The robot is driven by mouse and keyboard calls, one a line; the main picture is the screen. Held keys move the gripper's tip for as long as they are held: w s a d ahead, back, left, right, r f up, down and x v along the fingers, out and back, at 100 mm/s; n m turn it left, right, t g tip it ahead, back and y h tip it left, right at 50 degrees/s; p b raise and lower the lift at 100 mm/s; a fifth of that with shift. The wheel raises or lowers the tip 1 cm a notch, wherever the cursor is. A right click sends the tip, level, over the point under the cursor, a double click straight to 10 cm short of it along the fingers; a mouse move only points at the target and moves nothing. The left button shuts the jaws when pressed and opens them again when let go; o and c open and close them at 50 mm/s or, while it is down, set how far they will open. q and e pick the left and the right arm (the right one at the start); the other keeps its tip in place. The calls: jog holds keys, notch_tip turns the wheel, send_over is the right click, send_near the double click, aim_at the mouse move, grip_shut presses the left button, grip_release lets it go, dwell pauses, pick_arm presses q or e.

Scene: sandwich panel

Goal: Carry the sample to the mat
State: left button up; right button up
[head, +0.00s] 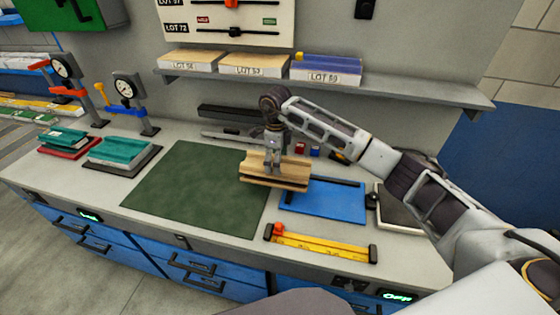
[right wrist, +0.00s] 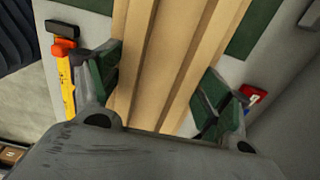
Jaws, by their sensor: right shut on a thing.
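The sample (head: 272,171), a light wooden sandwich panel with ridges along it, is held by my right gripper (head: 275,158). In the right wrist view the sample (right wrist: 175,60) runs between the two green-padded fingers of the right gripper (right wrist: 163,95), which are shut on its sides. The sample appears above the right edge of the dark green mat (head: 190,185), partly over the blue board (head: 322,201); I cannot tell how high. The rest of the mat is bare. My left gripper is not in view.
A yellow ruler with red and black ends (head: 322,245) lies at the front edge of the bench. Dial gauges (head: 128,90) and teal blocks (head: 120,151) stand at the left. A shelf (head: 400,92) with labelled lot boxes (head: 254,66) runs along the wall behind.

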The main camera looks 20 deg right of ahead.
aim_at(261, 164)
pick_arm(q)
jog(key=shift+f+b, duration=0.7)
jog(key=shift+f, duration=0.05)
pick_arm(e)
jog(key=shift+w+a, duration=0.45)
jog(key=shift+a, duration=0.35)
jog(key=shift+w+a, duration=0.4)
jog(key=shift+a, duration=0.35)
jog(key=shift+w+a, duration=0.45)
jog(key=shift+a, duration=0.35)
jog(key=shift+a+r, duration=0.1)
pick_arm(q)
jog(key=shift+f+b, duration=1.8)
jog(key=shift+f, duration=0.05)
pick_arm(e)
jog(key=w+a, duration=0.5)
jog(key=a, duration=0.5)
jog(key=shift+w+a, duration=0.2)
jog(key=shift+w, duration=0.1)
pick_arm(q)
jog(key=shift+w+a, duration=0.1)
pick_arm(e)
jog(key=shift+a, duration=0.1)
